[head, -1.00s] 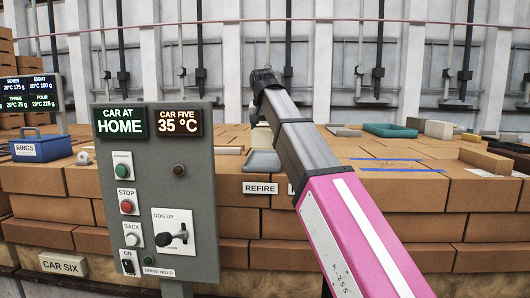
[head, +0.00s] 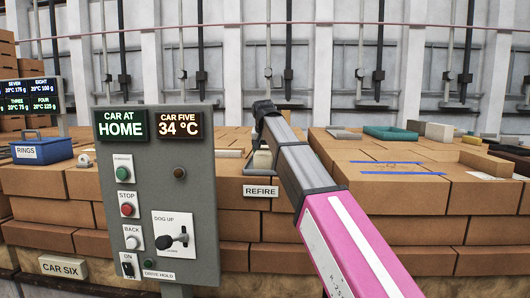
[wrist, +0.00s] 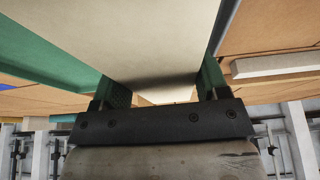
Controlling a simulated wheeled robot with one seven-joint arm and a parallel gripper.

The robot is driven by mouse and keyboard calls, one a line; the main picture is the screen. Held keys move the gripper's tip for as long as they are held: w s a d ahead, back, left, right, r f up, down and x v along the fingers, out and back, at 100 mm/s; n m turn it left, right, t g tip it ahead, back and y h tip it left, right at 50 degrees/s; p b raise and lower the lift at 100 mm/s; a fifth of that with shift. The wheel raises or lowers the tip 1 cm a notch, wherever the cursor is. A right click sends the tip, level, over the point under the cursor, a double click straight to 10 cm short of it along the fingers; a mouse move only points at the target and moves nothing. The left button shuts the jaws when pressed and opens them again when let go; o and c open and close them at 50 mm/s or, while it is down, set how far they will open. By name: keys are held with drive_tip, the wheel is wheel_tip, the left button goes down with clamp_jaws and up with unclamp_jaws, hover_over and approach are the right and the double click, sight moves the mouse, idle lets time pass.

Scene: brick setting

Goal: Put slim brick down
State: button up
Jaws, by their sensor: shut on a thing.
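The slim brick (wrist: 150,45) is a long cream slab that fills the upper middle of the wrist view. My gripper (wrist: 160,90) is shut on it, with a dark green finger at each side. In the head view my arm reaches out over the brick deck, and a pale piece, likely the slim brick (head: 262,160), shows at its far end, just behind the REFIRE label (head: 261,190). My fingers are mostly hidden there by the arm. I cannot tell whether the brick touches the surface below.
A grey control panel (head: 150,255) stands in front at left. A blue RINGS box (head: 42,150) is on the deck at far left. A green tray (head: 390,132) and a grey block (head: 438,132) lie at back right. Blue tape lines mark the deck at right.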

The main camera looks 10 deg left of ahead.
drive_tip(key=shift+f, duration=0.15)
drive_tip(key=o, duration=1.3)
drive_tip(key=v, duration=1.2)
